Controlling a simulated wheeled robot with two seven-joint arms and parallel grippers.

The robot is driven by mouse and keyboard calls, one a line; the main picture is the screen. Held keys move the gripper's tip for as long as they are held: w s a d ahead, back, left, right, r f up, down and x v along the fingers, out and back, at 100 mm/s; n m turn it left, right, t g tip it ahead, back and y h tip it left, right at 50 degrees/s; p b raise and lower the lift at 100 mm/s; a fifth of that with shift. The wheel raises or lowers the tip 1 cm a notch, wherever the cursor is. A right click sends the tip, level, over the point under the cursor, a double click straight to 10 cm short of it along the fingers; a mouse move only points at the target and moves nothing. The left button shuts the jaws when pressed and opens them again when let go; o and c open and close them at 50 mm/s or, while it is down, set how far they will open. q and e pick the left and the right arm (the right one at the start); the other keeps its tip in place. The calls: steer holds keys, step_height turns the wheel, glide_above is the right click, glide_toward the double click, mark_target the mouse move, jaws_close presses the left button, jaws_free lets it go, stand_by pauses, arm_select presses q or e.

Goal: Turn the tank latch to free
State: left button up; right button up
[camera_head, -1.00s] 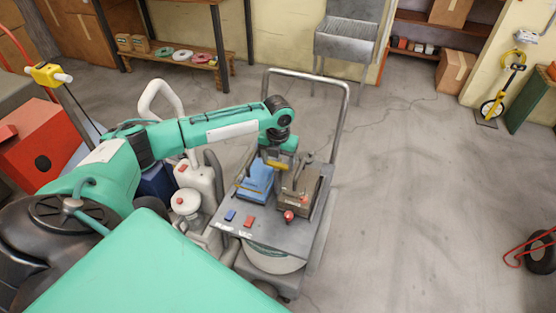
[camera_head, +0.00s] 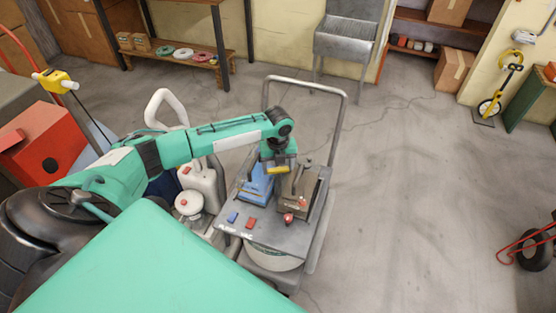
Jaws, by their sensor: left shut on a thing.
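My left gripper (camera_head: 279,172) comes down at the back of a grey wheeled cart (camera_head: 262,232), over a blue box (camera_head: 255,188) and a brown box (camera_head: 297,190). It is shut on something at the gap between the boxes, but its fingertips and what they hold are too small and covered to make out. I cannot pick out the tank latch for certain. A red knob (camera_head: 288,217) sits at the front of the brown box. A blue switch (camera_head: 232,217) and a red switch (camera_head: 250,223) sit on the deck's front left. My right gripper is not in view.
A pale round drum (camera_head: 270,260) sits under the deck. The cart's tall handle (camera_head: 343,125) rises behind the boxes.

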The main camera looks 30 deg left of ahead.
arm_select(q)
steer(key=n+p, duration=0.1)
steer(key=n, duration=0.1)
steer(key=n+p, duration=0.3)
steer(key=n, duration=0.1)
steer(key=shift+r+n+p, duration=0.25)
steer(key=shift+n+p, duration=0.05)
steer(key=shift+p, duration=0.05)
steer(key=n+p, duration=0.2)
steer(key=n, duration=0.1)
steer(key=shift+n, duration=0.4)
steer(key=shift+w+a+f+n+p, duration=0.1)
steer(key=shift+n+p, duration=0.45)
steer(key=shift+n, duration=0.25)
steer(key=o, duration=1)
steer(key=shift+f, duration=0.1)
